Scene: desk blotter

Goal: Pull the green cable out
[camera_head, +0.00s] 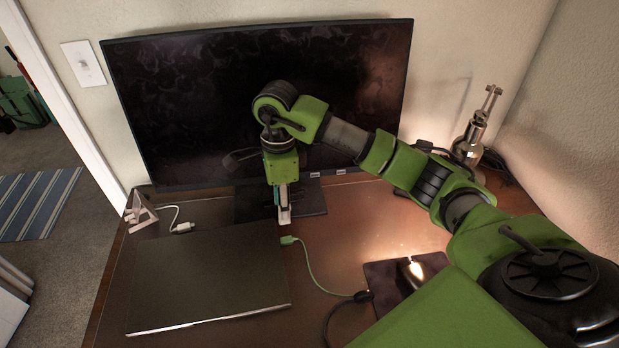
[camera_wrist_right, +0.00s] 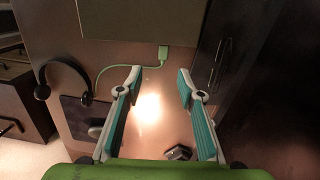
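The green cable (camera_head: 312,275) lies on the desk to the right of the closed dark laptop (camera_head: 215,278). Its plug (camera_head: 288,240) is at the laptop's right edge; I cannot tell whether it is seated. In the right wrist view the plug (camera_wrist_right: 163,53) shows just below the laptop's edge (camera_wrist_right: 140,38), with the cable running left. My right gripper (camera_head: 284,216) points down in front of the monitor stand, behind the plug in the head view. In its wrist view the right gripper (camera_wrist_right: 160,77) is open and empty, its fingers apart from the plug. My left gripper is not in view.
A monitor (camera_head: 200,110) stands behind my right arm. A white cable (camera_head: 178,227) lies behind the laptop. A mouse pad (camera_head: 380,268) and a black headset (camera_wrist_right: 62,62) are near the cable's other end. A lamp (camera_head: 470,140) stands at right.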

